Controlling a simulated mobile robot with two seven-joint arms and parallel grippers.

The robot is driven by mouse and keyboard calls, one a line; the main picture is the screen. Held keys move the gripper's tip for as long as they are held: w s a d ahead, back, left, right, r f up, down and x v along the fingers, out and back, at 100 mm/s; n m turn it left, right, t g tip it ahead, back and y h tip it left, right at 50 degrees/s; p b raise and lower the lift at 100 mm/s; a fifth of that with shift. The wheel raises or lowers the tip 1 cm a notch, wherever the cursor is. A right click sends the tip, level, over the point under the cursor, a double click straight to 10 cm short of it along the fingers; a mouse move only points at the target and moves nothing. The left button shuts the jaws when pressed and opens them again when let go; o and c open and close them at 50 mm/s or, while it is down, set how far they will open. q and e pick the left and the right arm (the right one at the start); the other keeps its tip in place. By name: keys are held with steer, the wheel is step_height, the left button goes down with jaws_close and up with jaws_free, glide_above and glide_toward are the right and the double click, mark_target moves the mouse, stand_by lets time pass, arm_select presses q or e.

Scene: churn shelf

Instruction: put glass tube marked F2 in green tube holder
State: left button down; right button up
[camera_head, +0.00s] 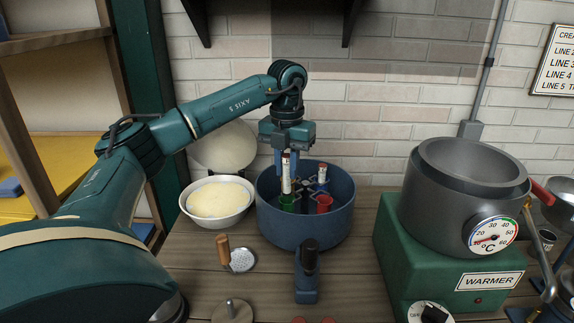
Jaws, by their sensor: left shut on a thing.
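The label is too small to read. A red tube holder (324,203) is to the right in the tub. A second tube with a red-marked label (322,175) stands behind it, leaning slightly. My right gripper is not in view.
A white bowl of pale yellow stuff (219,200) stands left of the tub. A black-handled blue part (307,265) stands in front. A green warmer with a grey pot (455,200) is at the right. A wooden-handled tool (235,256) lies in front left.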

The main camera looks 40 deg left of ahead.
mark_target(287, 194)
arm_select(q)
steer(key=shift+p, duration=0.6)
stand_by(0.8)
steer(key=shift+f, duration=0.4)
stand_by(0.9)
steer(key=shift+f+b, duration=1.1)
steer(key=shift+f, duration=1.6)
stand_by(0.8)
steer(key=c, duration=1.2)
jaws_free()
steer(key=shift+o, duration=0.4)
steer(key=shift+o, duration=1.1)
